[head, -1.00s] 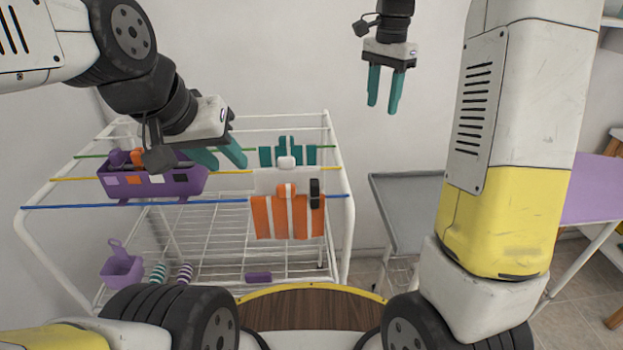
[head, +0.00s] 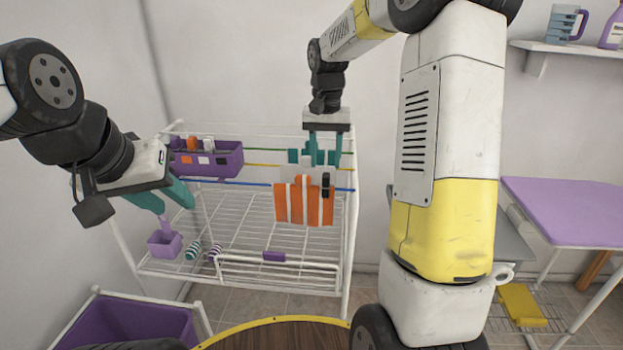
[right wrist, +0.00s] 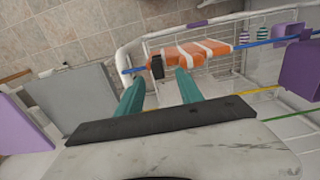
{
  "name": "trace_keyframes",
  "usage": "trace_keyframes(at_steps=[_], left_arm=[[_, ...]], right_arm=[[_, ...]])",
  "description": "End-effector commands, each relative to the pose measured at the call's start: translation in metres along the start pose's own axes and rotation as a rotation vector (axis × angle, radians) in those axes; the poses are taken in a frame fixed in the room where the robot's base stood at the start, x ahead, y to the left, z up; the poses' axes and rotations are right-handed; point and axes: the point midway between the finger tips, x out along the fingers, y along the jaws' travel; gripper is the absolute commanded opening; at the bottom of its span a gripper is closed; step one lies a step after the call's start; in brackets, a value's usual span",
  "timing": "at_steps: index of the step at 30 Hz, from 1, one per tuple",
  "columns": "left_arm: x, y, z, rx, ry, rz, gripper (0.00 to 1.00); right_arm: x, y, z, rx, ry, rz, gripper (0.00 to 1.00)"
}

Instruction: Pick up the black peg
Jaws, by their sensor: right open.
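The black peg (head: 326,184) is clipped on the blue line, at the right end of an orange-and-white striped cloth (head: 291,203). The right wrist view also shows the peg (right wrist: 157,67), beyond the fingertips and between them in the picture. My right gripper (head: 325,158) is open and empty, pointing down above the rack behind the striped cloth; it also shows in the right wrist view (right wrist: 159,80). Its teal fingers partly overlap a teal cloth, so their tips are hard to separate.
The white drying rack (head: 352,222) has coloured lines across its top. A purple peg basket (head: 228,160) hangs at its back left. A small purple pot (head: 164,245) and striped socks (head: 193,250) are lower down. A purple bin (head: 130,322) stands at front left.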

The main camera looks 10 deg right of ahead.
Motion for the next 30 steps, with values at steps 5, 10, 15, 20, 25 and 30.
trace_keyframes(at_steps=[5,10,15,20,25,30], left_arm=[[0.000,0.000,0.000,0.000,0.001,0.000,0.36],[0.000,0.000,0.000,0.000,0.001,0.000,0.36],[0.000,0.000,0.000,0.000,0.001,0.000,0.36],[0.000,0.000,0.000,0.000,0.001,0.000,0.36],[0.000,0.000,0.000,0.000,0.001,0.000,0.36],[0.000,0.000,0.000,0.000,0.001,0.000,0.36]], right_arm=[[0.025,0.003,0.003,0.001,-0.004,0.000,0.44],[0.048,0.003,0.003,0.002,-0.002,0.000,0.44],[0.053,0.003,0.003,0.002,0.001,-0.001,0.44],[0.052,0.003,0.003,0.002,0.001,-0.001,0.40],[0.052,0.003,0.003,0.002,0.001,-0.001,0.06],[0.052,0.003,0.003,0.002,0.001,-0.001,0.00]])
